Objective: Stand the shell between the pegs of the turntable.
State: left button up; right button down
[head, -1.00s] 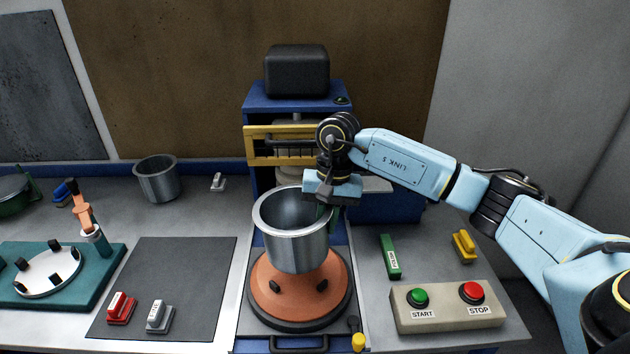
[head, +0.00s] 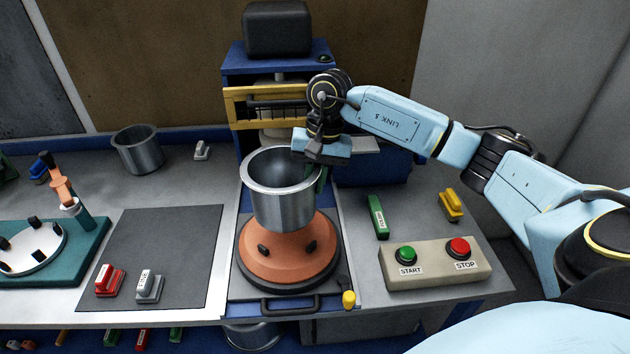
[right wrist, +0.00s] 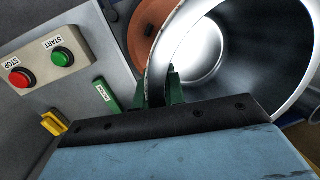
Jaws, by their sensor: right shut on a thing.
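The shell (head: 283,208) is an open-topped grey metal cylinder, upright above an orange cone-shaped form (head: 290,258) with black studs. It hides the form's top, so I cannot tell whether they touch. My right gripper (head: 320,178) is shut on the shell's right rim. In the right wrist view the green fingers (right wrist: 168,88) pinch the wall of the shell (right wrist: 270,50). The turntable (head: 20,246), a white disc with several black pegs on a teal base, is at the far left, partly cut off by the picture edge. My left gripper is not in view.
Another metal pot (head: 138,150) stands at the back left. A dark mat (head: 165,245) with red and grey labelled blocks lies between turntable and form. An orange arm on a teal post (head: 75,210) rises beside the disc. A START/STOP box (head: 435,265) is at right. A blue press stands behind.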

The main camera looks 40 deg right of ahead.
aim_at(314, 204)
jog(key=shift+w+f+b, duration=0.1)
jog(key=shift+f+b, duration=2.7)
jog(key=shift+f, duration=0.6)
jog(key=shift+f, duration=0.2)
jog(key=shift+r, duration=0.15)
